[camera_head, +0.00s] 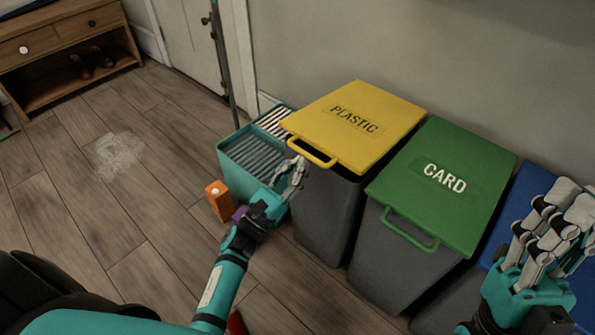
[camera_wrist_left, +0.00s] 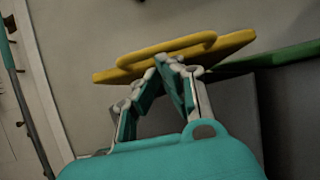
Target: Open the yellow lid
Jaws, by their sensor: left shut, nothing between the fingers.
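The yellow lid (camera_head: 356,122), marked PLASTIC, lies over the top of a dark grey bin (camera_head: 325,210). A dark strip shows under its front edge. Its looped yellow handle (camera_head: 311,152) sticks out at the front left. My left gripper (camera_head: 296,165) is shut and empty, with its tips just at or below the handle. In the left wrist view, the tips (camera_wrist_left: 170,66) show close under the lid (camera_wrist_left: 228,47) and its handle (camera_wrist_left: 150,51); I cannot tell if they touch. My right gripper (camera_head: 550,225) is over the blue lid, and whether it is open is unclear.
A green-lidded CARD bin (camera_head: 445,185) stands right of the yellow one, and a blue lid (camera_head: 522,205) beyond it. A teal crate (camera_head: 250,155) stands left of the yellow bin, with an orange box (camera_head: 219,200) before it. The wall is close behind.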

